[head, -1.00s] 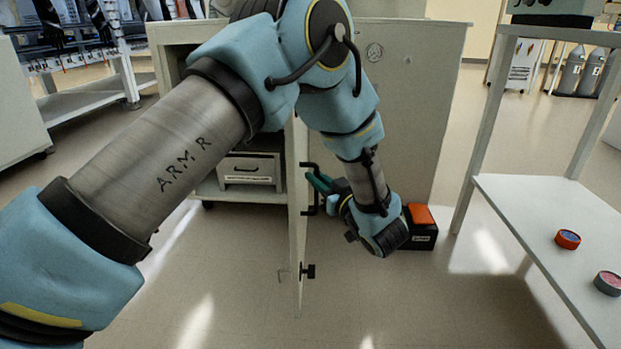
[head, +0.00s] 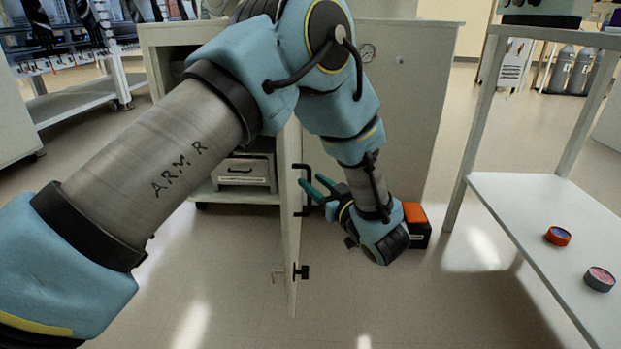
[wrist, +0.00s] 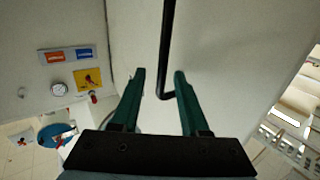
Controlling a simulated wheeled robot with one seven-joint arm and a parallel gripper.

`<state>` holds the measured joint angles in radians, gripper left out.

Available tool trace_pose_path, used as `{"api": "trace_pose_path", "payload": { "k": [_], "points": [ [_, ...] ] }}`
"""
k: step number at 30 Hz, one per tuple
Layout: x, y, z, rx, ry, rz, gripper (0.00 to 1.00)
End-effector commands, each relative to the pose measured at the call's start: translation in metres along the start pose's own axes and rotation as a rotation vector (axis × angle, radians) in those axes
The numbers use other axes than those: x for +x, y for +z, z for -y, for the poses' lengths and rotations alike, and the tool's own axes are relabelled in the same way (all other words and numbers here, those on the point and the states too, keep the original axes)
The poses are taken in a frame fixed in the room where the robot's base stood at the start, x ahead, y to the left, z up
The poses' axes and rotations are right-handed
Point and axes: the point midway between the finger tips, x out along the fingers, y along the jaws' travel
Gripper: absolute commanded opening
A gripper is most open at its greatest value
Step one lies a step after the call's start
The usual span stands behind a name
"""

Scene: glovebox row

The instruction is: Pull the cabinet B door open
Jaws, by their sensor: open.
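The cabinet door (head: 291,235) is a pale panel seen nearly edge-on in the head view, swung out from the cabinet (head: 420,110), whose left part stands open. A black bar handle (head: 298,190) is on the door's right-hand face. My gripper (head: 313,187) is open beside the handle, with its green fingers pointing at the door. In the wrist view the black handle (wrist: 167,60) runs down between the lines of my two fingertips (wrist: 160,82), its lower bend close to the right finger. I cannot tell whether they touch. No letter B shows.
A drawer unit (head: 246,170) sits inside the cabinet. An orange-topped black box (head: 416,225) is on the floor behind my gripper. A white table (head: 520,205) with two small round tins stands at the right. The floor in front of the door is clear.

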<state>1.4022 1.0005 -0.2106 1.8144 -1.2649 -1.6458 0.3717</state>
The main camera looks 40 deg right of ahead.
Motion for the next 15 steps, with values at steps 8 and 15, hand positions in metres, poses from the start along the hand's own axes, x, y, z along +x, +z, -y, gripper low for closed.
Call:
{"api": "trace_pose_path", "payload": {
  "k": [8,15],
  "points": [
    [-0.057,-0.002,-0.001,0.001,0.004,0.001,0.45],
    [-0.083,-0.001,0.0,0.0,0.001,0.0,0.45]
  ]
}}
